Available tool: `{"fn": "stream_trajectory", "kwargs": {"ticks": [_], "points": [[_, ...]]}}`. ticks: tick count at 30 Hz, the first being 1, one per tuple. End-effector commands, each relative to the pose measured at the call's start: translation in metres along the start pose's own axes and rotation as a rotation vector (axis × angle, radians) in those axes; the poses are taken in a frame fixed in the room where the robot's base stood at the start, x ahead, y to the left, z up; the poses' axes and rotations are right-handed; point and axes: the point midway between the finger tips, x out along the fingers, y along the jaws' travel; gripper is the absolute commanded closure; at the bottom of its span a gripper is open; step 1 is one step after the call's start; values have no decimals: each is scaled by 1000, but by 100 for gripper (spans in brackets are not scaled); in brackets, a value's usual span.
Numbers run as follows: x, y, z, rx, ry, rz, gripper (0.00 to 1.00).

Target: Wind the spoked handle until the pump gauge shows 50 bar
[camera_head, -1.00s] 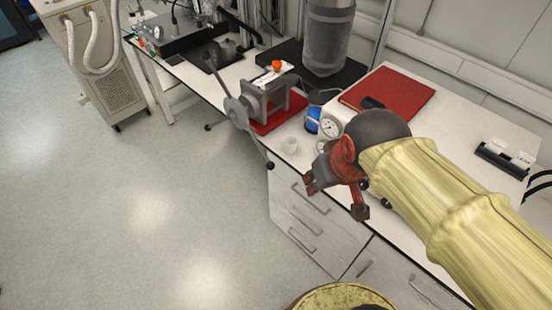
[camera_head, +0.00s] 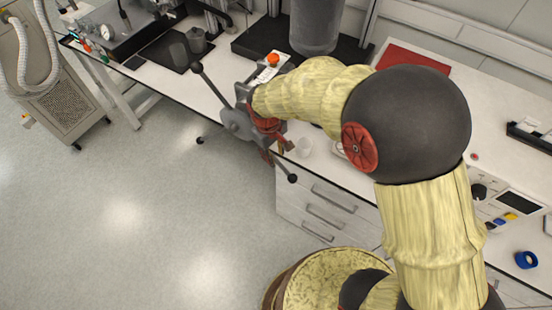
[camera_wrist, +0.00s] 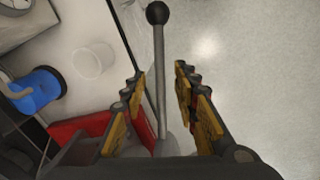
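The spoked handle (camera_head: 234,124) is on the near side of the grey pump (camera_head: 243,94). One spoke points up left and another down right, each ending in a dark ball knob. My gripper (camera_head: 280,150) is beside the hub, near the lower-right spoke. In the wrist view my gripper (camera_wrist: 160,80) is open, with a spoke (camera_wrist: 160,75) running between its fingers and visible gaps on both sides. The spoke's black knob (camera_wrist: 158,12) lies beyond the fingertips. Part of a round dial (camera_wrist: 14,8), likely the gauge, shows at the top left corner; its reading is not legible.
A clear cup (camera_head: 304,147) stands on the bench beside the gripper; it also shows in the wrist view (camera_wrist: 93,60). A blue part (camera_wrist: 36,92) and red base (camera_wrist: 80,130) are close by. A grey cylinder (camera_head: 316,25) stands behind. The floor in front is free.

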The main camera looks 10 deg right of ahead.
Motion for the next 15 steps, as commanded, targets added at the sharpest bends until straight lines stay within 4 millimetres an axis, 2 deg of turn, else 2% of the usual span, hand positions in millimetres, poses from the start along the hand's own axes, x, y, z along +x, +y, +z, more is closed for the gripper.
{"fn": "stream_trajectory", "kwargs": {"ticks": [1, 6, 15], "points": [[10, 0, 1, 0, -3, -1, 70], [28, 0, 0, 1, 0, 0, 70], [35, 1, 0, 1, 1, 1, 70]]}}
